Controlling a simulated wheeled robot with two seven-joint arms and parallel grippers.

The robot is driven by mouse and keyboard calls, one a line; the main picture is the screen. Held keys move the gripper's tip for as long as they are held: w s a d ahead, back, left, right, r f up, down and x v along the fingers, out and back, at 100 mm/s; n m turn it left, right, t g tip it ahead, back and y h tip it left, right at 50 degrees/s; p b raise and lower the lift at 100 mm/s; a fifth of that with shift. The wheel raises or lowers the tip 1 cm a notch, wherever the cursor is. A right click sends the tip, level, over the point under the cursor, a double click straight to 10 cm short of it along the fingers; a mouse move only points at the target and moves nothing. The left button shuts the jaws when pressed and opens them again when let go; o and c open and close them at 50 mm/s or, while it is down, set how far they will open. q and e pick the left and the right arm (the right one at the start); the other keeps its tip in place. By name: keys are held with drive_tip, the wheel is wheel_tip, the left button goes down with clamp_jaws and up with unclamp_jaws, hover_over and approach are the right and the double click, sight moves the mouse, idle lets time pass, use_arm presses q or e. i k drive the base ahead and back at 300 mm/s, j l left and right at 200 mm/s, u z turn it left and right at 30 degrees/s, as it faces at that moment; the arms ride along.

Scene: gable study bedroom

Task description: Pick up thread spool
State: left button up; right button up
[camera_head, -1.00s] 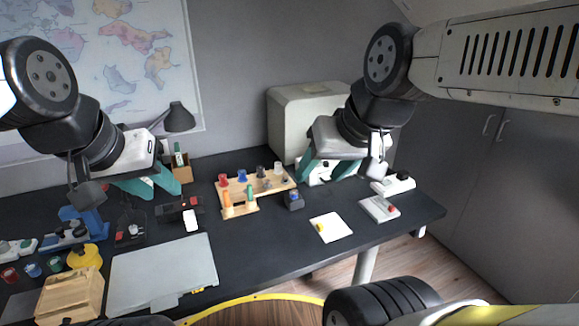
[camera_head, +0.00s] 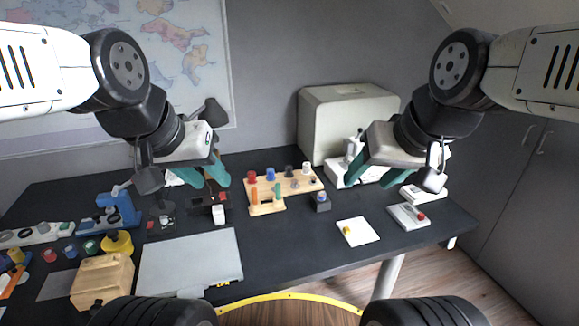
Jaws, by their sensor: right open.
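Several thread spools sit on a wooden rack (camera_head: 266,206) in mid desk: red (camera_head: 252,177), blue (camera_head: 270,174), black (camera_head: 288,170) and white (camera_head: 306,168). I cannot tell which one the task means. A small blue-topped item (camera_head: 321,197) stands in a dark block right of the rack. My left gripper (camera_head: 203,181) hangs in the air left of the rack, teal fingers apart and nothing between them. My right gripper (camera_head: 361,179) is open and empty, in front of the white machine right of the rack.
Small coloured pots, one red (camera_head: 50,256), stand beyond the box. A white pad (camera_head: 358,237) with a yellow item is at right. A pale case (camera_head: 350,120) stands behind. The front middle desk is clear.

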sight(306, 165)
drive_tip(key=i+l+u, duration=0.2)
drive_tip(key=u, duration=0.15)
drive_tip(key=i+l+u, duration=0.15)
drive_tip(key=l+u, duration=0.2)
drive_tip(key=i+l+u, duration=0.1)
drive_tip(key=l+u, duration=0.25)
drive_tip(key=l, duration=0.15)
